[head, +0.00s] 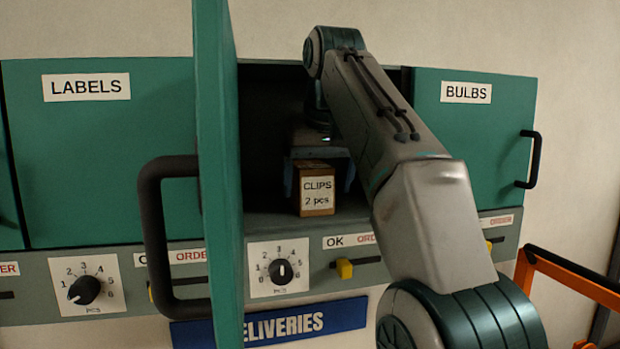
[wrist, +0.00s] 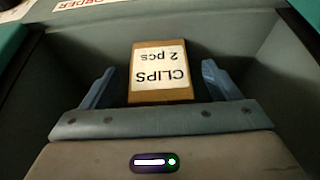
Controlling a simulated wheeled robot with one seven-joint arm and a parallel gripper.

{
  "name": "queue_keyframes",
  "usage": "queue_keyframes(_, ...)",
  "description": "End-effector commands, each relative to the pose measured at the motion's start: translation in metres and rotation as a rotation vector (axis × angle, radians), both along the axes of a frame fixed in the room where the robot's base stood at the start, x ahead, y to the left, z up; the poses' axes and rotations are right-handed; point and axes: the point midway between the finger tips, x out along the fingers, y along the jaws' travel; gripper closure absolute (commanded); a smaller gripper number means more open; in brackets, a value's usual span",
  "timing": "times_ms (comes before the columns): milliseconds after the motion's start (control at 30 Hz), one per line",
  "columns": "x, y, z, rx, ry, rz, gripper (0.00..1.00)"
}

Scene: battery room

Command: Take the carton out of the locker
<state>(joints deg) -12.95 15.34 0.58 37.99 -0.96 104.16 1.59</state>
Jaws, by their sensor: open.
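The carton (head: 317,208) is a small brown box with a white label reading "CLIPS 2 pcs". It stands on the floor of the open locker (head: 264,222), near its front. In the wrist view the carton (wrist: 160,92) sits between the two spread fingers, with gaps on both sides. My gripper (wrist: 158,85) is open and inside the locker. In the head view my gripper (head: 319,172) is at the carton, behind and above it, partly hidden by the dark interior and my arm. The locker door (head: 219,180) stands wide open toward me.
Closed lockers marked LABELS (head: 95,160) and BULBS (head: 465,150) flank the open one. The open door's black handle (head: 150,230) sticks out at left. A dial (head: 281,270) and a yellow slider (head: 344,268) sit below. An orange frame (head: 570,280) stands at lower right.

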Motion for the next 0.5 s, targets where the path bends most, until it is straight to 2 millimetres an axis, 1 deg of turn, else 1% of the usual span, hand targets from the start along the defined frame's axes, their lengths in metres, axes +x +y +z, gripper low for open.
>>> queue_keyframes(100,0.005,0.001,-0.012,-0.001,0.003,0.000,0.16)
queue_keyframes(200,0.008,0.002,-0.019,-0.001,0.003,0.000,0.16)
queue_keyframes(333,0.011,0.002,-0.026,0.000,0.002,0.000,0.16)
queue_keyframes(500,0.012,0.002,-0.028,0.000,0.000,0.000,0.16)
